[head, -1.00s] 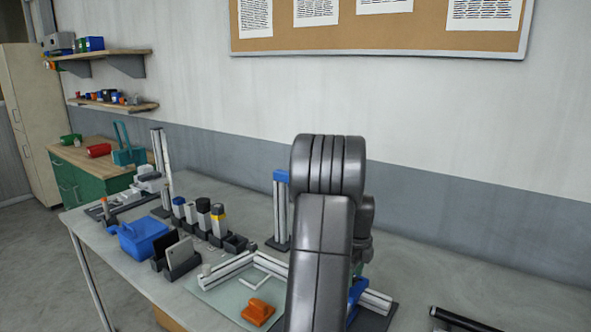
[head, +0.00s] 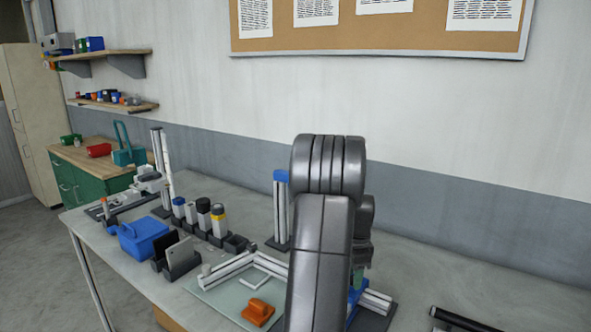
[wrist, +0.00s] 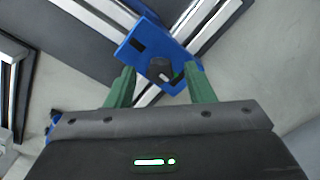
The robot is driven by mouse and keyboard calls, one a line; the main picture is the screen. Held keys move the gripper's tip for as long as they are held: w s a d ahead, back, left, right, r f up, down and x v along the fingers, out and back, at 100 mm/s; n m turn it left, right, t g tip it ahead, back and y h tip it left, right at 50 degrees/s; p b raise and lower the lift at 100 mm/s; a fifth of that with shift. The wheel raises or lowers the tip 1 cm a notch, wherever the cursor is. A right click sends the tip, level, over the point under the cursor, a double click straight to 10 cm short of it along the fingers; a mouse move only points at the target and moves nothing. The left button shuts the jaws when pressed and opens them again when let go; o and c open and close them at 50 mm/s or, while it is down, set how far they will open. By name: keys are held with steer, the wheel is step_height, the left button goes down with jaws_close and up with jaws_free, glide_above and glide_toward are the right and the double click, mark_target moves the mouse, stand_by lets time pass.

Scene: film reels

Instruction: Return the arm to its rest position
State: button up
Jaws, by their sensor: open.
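My gripper (wrist: 160,70) shows in the wrist view with its two green fingers apart and nothing held between them. Beyond the fingertips is a blue plate (wrist: 138,38) with a dark round knob (wrist: 159,69), set on metal rails; I cannot tell how close the fingers are to it. In the head view my arm is raised in front of the bench (head: 225,300) and bent downward on its far side. It hides most of my gripper and part of the blue piece (head: 354,297) beside it.
An orange block (head: 258,312) lies on a pale mat left of my arm. A blue-topped post (head: 281,205) stands just behind. Left are a blue bin (head: 143,238) and a row of capped cylinders. A dark bar (head: 465,319) lies at right; the bench's right rear is clear.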

steer(key=shift+n, duration=0.9)
